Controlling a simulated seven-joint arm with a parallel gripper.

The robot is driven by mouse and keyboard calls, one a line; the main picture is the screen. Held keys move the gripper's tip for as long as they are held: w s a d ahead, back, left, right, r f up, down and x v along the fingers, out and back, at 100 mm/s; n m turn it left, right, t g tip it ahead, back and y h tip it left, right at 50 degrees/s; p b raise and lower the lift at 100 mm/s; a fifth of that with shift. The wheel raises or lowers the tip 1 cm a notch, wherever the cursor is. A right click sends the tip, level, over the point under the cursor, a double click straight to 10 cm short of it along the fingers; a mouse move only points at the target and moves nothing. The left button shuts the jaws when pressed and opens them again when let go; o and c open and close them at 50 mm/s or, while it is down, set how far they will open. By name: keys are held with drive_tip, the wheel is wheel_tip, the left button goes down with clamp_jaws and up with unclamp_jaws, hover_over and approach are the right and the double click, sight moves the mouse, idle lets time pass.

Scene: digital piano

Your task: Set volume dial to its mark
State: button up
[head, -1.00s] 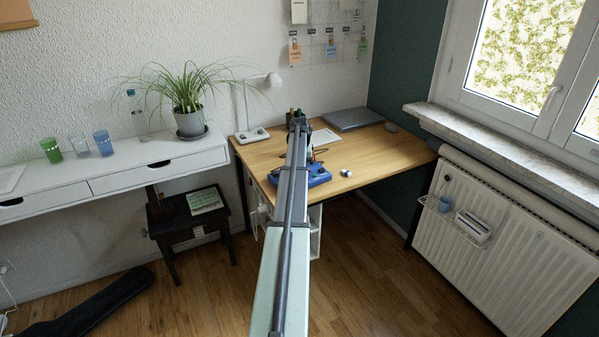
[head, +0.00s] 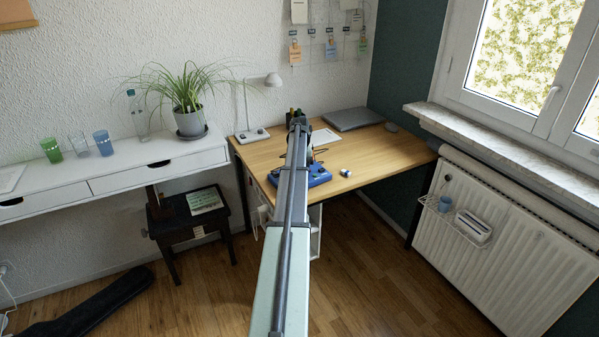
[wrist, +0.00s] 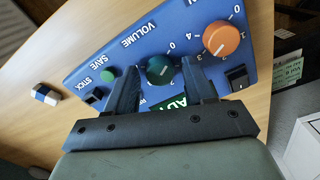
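The volume dial (wrist: 160,70) is a dark teal round knob with a light pointer line, on a blue panel (wrist: 120,52) beside the word VOLUME. Numbers 0, 2 and 4 show near it. I cannot make out its mark. My gripper (wrist: 159,66) is open, with one dark finger on each side of the dial and a gap showing between each finger and the knob. Whether the fingertips are at knob height is hard to tell. In the head view the blue device (head: 316,175) sits on the wooden desk, partly hidden by my arm.
A larger orange knob (wrist: 221,38) stands just right of the right finger. A green button (wrist: 108,75) and black switches, one of them (wrist: 237,77) at right, are nearby. A small white-and-blue object (wrist: 46,95) lies on the desk (head: 385,150) beside the device.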

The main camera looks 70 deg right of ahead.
drive_tip(key=shift+o, duration=0.3)
drive_tip(key=shift+r, duration=0.1)
wheel_tip(320, 180, up, 14)
idle(0.5)
drive_tip(key=shift+f, duration=0.2)
